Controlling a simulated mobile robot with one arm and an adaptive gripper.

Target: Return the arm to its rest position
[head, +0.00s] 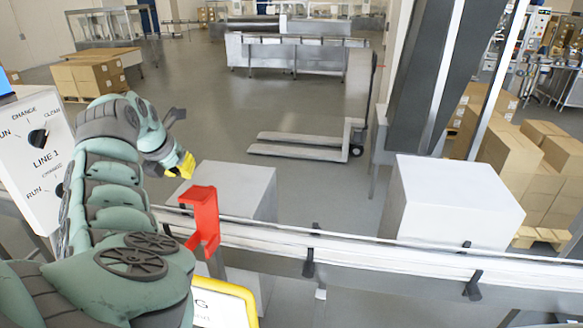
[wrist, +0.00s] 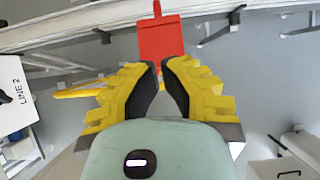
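My gripper (head: 183,168) has yellow fingers with dark inner pads and is at the left of the head view, at the end of my green arm. In the wrist view, the fingertips (wrist: 162,67) are close together, with a narrow space between the fingers nearer the palm. Nothing shows held between them. The arm is bent and reaches forward over the near side of the conveyor. A red bracket (head: 204,215) stands at the conveyor rail, just right of and below the gripper; it also shows beyond the fingertips in the wrist view (wrist: 160,38).
The conveyor (head: 350,255) runs across the front. Two pale boxy blocks (head: 240,185) (head: 455,200) stand behind the conveyor. A pallet jack (head: 310,142) is farther back on open floor.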

